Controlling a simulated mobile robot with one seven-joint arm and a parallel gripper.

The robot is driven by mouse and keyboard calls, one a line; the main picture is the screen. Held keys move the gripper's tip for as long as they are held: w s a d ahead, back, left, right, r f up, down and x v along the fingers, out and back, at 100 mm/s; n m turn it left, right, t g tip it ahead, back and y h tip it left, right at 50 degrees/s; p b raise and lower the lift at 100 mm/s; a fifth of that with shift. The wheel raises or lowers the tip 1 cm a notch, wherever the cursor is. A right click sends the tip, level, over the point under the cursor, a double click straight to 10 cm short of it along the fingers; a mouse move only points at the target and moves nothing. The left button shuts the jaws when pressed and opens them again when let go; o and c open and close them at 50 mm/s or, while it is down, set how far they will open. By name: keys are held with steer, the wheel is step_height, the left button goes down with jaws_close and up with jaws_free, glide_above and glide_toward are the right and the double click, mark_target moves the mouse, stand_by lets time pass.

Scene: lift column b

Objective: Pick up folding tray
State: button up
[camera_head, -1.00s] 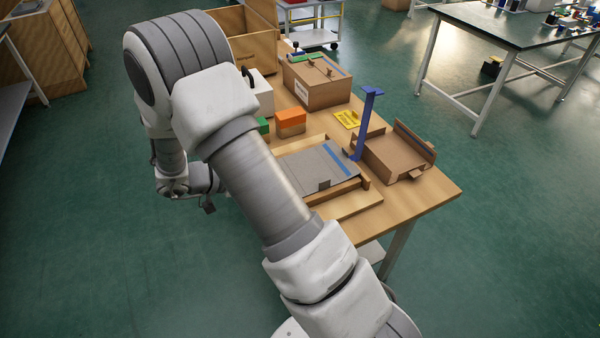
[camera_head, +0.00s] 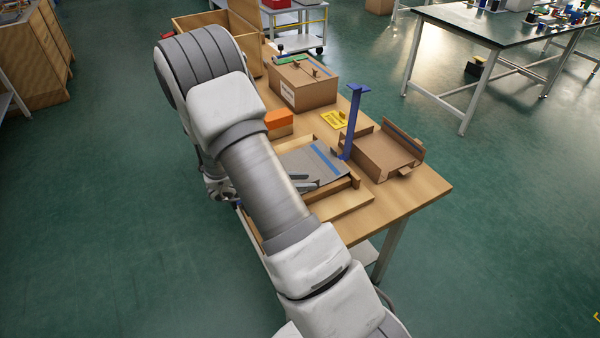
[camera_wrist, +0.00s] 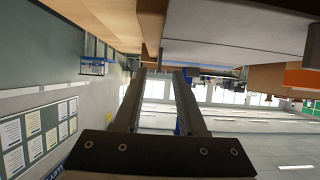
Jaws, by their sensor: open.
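The folding tray appears to be the flat grey sheet with a blue stripe (camera_head: 322,158), which lies in a shallow wooden frame (camera_head: 350,198) on the table. My gripper (camera_head: 312,182) is at the sheet's near edge, partly hidden behind my arm. In the wrist view, my gripper (camera_wrist: 166,72) has its two fingers apart with nothing seen between them. The grey sheet (camera_wrist: 235,30) spans the top right of that view, close to the fingers. I cannot tell whether they touch it. My arm hides the sheet's left part in the head view.
A blue upright post (camera_head: 353,120) stands just behind the sheet. An open cardboard tray (camera_head: 385,155) is to its right. An orange block (camera_head: 279,118), a yellow sign (camera_head: 334,119) and a cardboard box (camera_head: 303,88) stand behind. The table's front right corner is clear.

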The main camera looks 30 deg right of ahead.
mark_target(314, 181)
steer(key=x, duration=0.4)
steer(key=shift+s+a+f+b, duration=0.1)
steer(key=shift+f+b, duration=0.1)
steer(key=shift+b, duration=0.2)
jaws_close()
